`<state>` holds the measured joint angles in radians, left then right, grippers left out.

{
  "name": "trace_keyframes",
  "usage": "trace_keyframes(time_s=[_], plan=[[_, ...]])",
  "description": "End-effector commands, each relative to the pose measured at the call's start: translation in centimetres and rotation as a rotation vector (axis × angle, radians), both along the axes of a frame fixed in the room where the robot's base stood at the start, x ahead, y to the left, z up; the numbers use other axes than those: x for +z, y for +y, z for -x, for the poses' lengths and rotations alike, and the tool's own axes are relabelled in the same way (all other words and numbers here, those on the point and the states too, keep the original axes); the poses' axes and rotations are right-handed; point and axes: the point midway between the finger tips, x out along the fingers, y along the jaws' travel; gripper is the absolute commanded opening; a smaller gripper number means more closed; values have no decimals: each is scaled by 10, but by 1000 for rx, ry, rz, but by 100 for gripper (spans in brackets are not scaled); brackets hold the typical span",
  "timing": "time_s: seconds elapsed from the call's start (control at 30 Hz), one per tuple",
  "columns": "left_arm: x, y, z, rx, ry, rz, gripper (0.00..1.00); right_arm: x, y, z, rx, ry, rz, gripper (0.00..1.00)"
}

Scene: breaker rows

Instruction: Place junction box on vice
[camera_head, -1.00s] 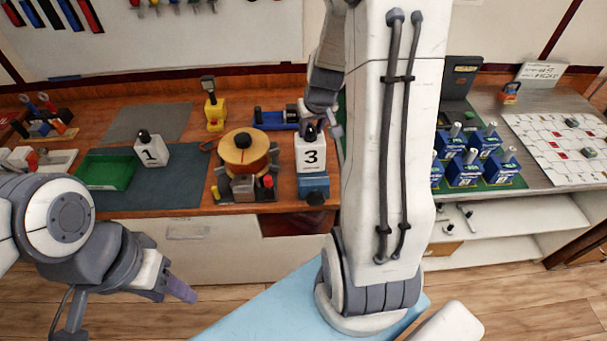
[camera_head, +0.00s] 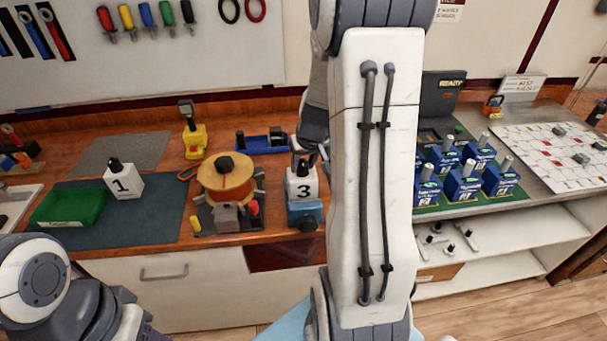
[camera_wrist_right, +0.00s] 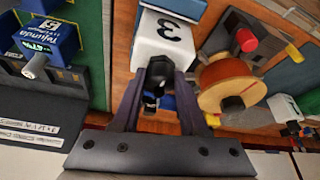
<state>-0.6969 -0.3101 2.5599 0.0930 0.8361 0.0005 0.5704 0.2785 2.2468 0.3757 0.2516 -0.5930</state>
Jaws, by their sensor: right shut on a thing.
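A white box marked 3 (camera_head: 302,187) with a black knob on top is at the blue vice (camera_head: 305,212) on the wooden bench. It appears upright on top of the vice; I cannot tell if it is fully seated. My right gripper (camera_head: 305,157) is above it, partly hidden by my arm. In the right wrist view my right gripper (camera_wrist_right: 158,100) is shut on the black knob of this box (camera_wrist_right: 168,40), with the blue vice (camera_wrist_right: 188,6) behind it. Only part of my left arm shows at lower left, its gripper cut off by the lower edge.
Left of the vice stands a copper-coloured spool (camera_head: 226,182) on a base. Further left are a white box marked 1 (camera_head: 124,180) and a green tray (camera_head: 68,207) on a dark mat. A yellow device (camera_head: 195,140) stands behind. Several blue breakers (camera_head: 462,186) stand at right.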

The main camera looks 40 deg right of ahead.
Motion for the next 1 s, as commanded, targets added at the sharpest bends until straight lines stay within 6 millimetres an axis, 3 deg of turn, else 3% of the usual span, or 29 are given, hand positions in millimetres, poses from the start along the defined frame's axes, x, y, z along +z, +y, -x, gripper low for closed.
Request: trace_keyframes(time_s=[0.07, 0.47, 0.5, 0.57, 1.0], plan=[[-13, 0, 0, -1, 0, 0, 50, -14, -1, 0, -1, -2, 1, 0], [-15, 0, 0, -1, 0, 0, 50, -16, -1, 0, -1, -3, 1, 0], [-14, 0, 0, -1, 0, 0, 50, -15, -1, 0, -1, -1, 1, 50], [-14, 0, 0, -1, 0, 0, 50, -15, -1, 0, -1, 0, 1, 73], [-9, 0, 0, -1, 0, 0, 50, -7, -1, 1, -1, -3, 1, 73]])
